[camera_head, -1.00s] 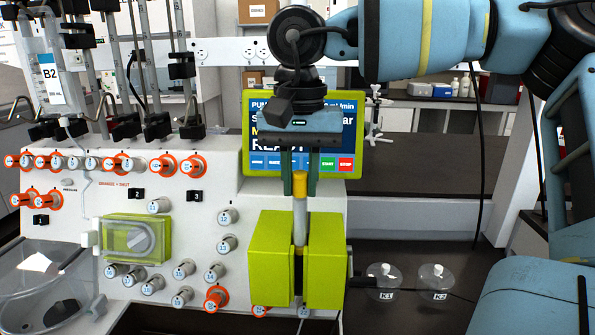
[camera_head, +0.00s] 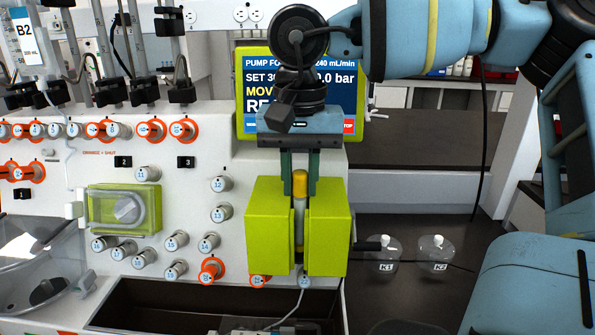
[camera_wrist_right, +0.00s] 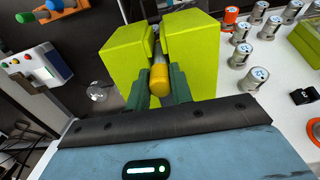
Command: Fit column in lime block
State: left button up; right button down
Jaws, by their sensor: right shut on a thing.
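The lime block (camera_head: 265,225) is on the front of the white machine, with a vertical gap between its two halves. The column (camera_head: 299,215), a pale cylinder with a yellow cap (camera_head: 300,183), stands upright along this gap. My right gripper (camera_head: 300,190) is shut on the column near its cap, just above the block's top. In the right wrist view the yellow cap (camera_wrist_right: 159,80) lies between the fingers, in line with the gap of the lime block (camera_wrist_right: 192,60). I cannot tell how deep the column sits in the gap. My left gripper is not in view.
Numbered valve knobs (camera_head: 222,184) cover the panel left of the block. A lime-framed screen (camera_head: 250,80) stands behind my gripper. Two clear bottles, K1 (camera_head: 386,250) and K2 (camera_head: 436,250), stand right of the block. A dark trough (camera_head: 180,303) lies below.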

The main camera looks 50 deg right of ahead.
jog(key=shift+f, duration=0.5)
dwell(0.3)
jog(key=c, duration=1.2)
grip_release()
jog(key=shift+o, duration=0.2)
